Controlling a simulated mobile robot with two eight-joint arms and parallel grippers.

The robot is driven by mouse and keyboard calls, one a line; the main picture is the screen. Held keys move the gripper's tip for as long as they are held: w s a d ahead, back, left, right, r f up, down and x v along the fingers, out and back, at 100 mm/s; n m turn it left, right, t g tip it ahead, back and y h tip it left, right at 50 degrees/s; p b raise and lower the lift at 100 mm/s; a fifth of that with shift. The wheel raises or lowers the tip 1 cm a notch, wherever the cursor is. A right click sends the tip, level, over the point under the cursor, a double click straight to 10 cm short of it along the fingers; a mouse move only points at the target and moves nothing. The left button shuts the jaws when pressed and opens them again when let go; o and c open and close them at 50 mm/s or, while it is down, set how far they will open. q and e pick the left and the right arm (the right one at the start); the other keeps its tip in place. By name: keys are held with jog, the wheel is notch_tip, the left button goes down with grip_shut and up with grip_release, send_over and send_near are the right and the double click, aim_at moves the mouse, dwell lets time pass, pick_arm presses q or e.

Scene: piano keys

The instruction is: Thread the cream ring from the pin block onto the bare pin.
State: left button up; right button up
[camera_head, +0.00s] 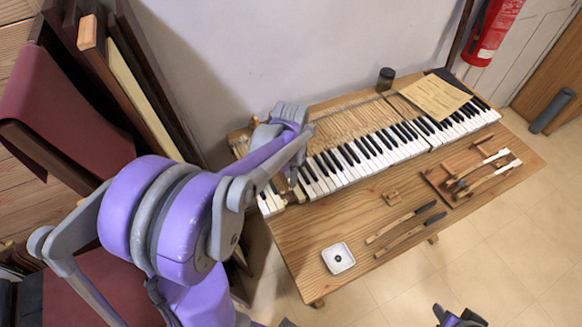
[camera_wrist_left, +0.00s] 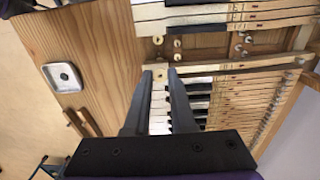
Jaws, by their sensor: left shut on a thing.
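My left gripper (camera_wrist_left: 160,72) reaches over the left end of the keyboard, at a gap between the keys. Its fingers are shut on a small cream piece, the cream ring (camera_wrist_left: 160,77), at the tips. In the gap, several small pins (camera_wrist_left: 177,43) stand on a bare wooden rail, beyond the fingertips. I cannot tell which of them is bare. The ring looks above the rail, apart from the pins. In the head view my arm hides most of the gripper. Part of my right gripper (camera_head: 455,317) shows at the bottom edge.
White and black keys (camera_head: 350,162) flank the gap. A small white dish (camera_head: 338,258) and two long tools (camera_head: 400,221) lie on the table front. A wooden tray (camera_head: 470,175) with tools stands at the right.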

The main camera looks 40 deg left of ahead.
pick_arm(q)
jog(key=shift+s+d+f, duration=0.15)
jog(key=shift+s+f, duration=0.1)
jog(key=shift+f, duration=0.2)
jog(key=shift+f+b, duration=0.3)
jog(key=shift+b, duration=0.1)
notch_tip(320, 180, down, 2)
jog(key=shift+f+b, duration=0.1)
jog(key=shift+b, duration=0.4)
jog(key=shift+w+f+b, duration=0.1)
jog(key=shift+f+b, duration=1.15)
jog(key=shift+f, duration=0.65)
pick_arm(e)
notch_tip(320, 180, down, 6)
jog(key=s, duration=0.2)
jog(key=shift+s, duration=0.15)
jog(key=shift+d+r, duration=0.1)
jog(key=shift+f, duration=0.3)
pick_arm(q)
jog(key=shift+f+b, duration=1.1)
jog(key=shift+f, duration=0.05)
pick_arm(e)
jog(key=shift+s+f, duration=0.25)
jog(key=shift+f, duration=0.75)
